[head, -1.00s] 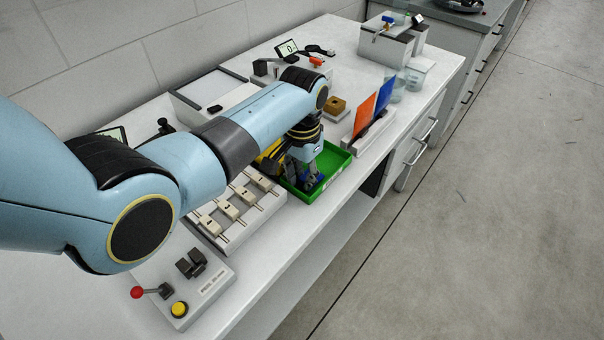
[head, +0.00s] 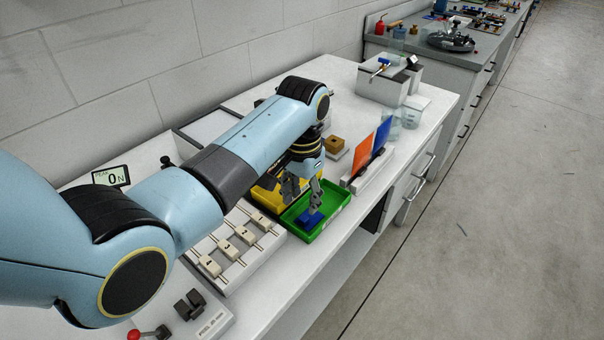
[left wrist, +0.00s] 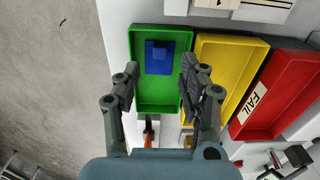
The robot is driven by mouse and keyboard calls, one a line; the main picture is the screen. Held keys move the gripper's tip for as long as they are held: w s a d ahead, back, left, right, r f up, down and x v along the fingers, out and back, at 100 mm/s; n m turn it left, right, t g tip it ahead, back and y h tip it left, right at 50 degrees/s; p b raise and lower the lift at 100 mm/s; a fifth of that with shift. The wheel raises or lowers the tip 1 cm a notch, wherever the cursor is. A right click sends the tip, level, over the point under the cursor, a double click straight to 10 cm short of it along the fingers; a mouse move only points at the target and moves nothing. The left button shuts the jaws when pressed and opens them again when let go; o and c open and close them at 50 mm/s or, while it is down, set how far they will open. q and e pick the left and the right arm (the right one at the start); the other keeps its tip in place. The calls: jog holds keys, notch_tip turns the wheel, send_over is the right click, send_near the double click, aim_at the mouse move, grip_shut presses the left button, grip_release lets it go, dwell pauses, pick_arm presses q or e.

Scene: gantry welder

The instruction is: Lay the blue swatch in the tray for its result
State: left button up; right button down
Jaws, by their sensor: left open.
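The blue swatch (head: 312,219) lies on the floor of the green tray (head: 344,204). In the left wrist view the swatch (left wrist: 160,57) is inside the tray (left wrist: 150,102), toward its upper end, with a darker blue raised block on it. My left gripper (head: 304,192) is open above the tray, with nothing between its fingers. In the left wrist view the gripper's fingers (left wrist: 157,86) are spread wide, apart from the swatch. My right gripper is not in view.
A yellow tray (left wrist: 222,75) and a red tray (left wrist: 278,90) labelled FAIL sit beside the green one. Upright orange (head: 364,151) and blue (head: 382,136) panels stand in a rack near the bench edge. A slider panel (head: 240,240) lies in front.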

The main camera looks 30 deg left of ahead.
aim_at(302, 219)
pick_arm(q)
notch_tip(302, 219, up, 7)
jog(key=shift+f, duration=0.1)
dwell(0.6)
